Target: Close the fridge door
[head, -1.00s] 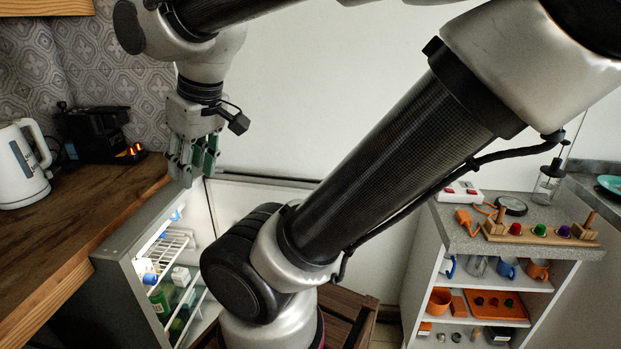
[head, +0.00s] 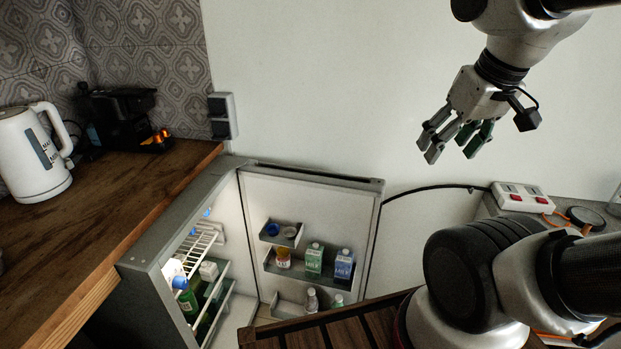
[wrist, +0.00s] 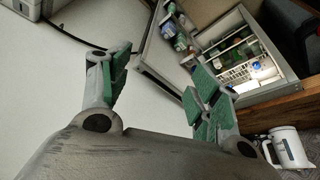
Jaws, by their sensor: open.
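The wooden counter (head: 90,225) carries a white kettle (head: 35,155) and a black coffee machine (head: 125,118). A slatted wooden surface (head: 335,330) lies low in front of the door. A white power strip (head: 522,197) and cable are at right.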

